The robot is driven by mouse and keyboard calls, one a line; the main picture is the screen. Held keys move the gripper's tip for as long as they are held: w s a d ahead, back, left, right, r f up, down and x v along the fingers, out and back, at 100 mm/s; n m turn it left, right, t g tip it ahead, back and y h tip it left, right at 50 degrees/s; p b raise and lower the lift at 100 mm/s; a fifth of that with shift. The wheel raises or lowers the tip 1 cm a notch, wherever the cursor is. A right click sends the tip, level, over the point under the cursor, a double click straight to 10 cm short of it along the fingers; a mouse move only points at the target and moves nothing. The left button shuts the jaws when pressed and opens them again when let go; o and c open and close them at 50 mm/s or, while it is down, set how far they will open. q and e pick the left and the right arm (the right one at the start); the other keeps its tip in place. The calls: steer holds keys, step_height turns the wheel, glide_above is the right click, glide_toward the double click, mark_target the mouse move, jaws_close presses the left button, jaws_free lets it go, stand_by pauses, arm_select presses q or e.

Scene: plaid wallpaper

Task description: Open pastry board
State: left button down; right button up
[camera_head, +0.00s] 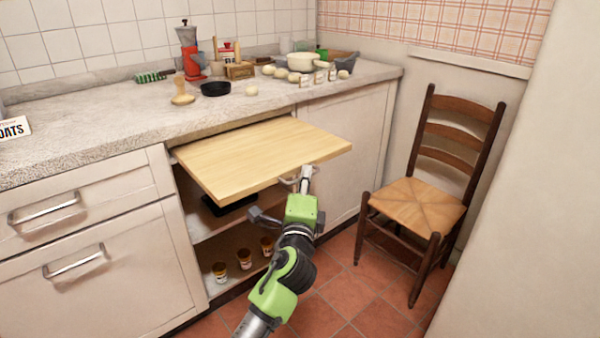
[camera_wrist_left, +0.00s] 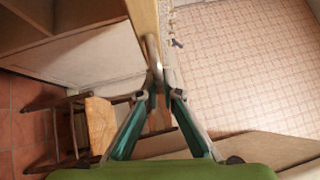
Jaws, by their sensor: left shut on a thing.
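The pastry board (camera_head: 262,155) is a light wooden board sticking out of its slot under the stone worktop, well forward of the cabinet front. A small pale handle (camera_head: 289,181) is on its front edge. My left gripper (camera_head: 303,178) reaches up from below and is shut on this handle. In the left wrist view the handle (camera_wrist_left: 153,58) runs down between the fingertips of my left gripper (camera_wrist_left: 163,92), and the board (camera_wrist_left: 145,18) shows edge-on above. My right gripper is in neither view.
Below the board is an open cupboard with a dark tray and several small jars (camera_head: 244,258). A wooden chair (camera_head: 425,200) stands to the right. The worktop (camera_head: 120,118) holds a red grinder (camera_head: 190,52), a black pan (camera_head: 215,89) and pots. Red floor tiles are clear between cupboard and chair.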

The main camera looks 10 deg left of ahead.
arm_select(q)
steer(key=c, duration=2.2)
jaws_free()
steer(key=s, duration=0.4)
steer(key=s+d+f, duration=0.1)
steer(key=s, duration=0.7)
steer(key=shift+d+f, duration=0.15)
steer(key=shift+f, duration=0.2)
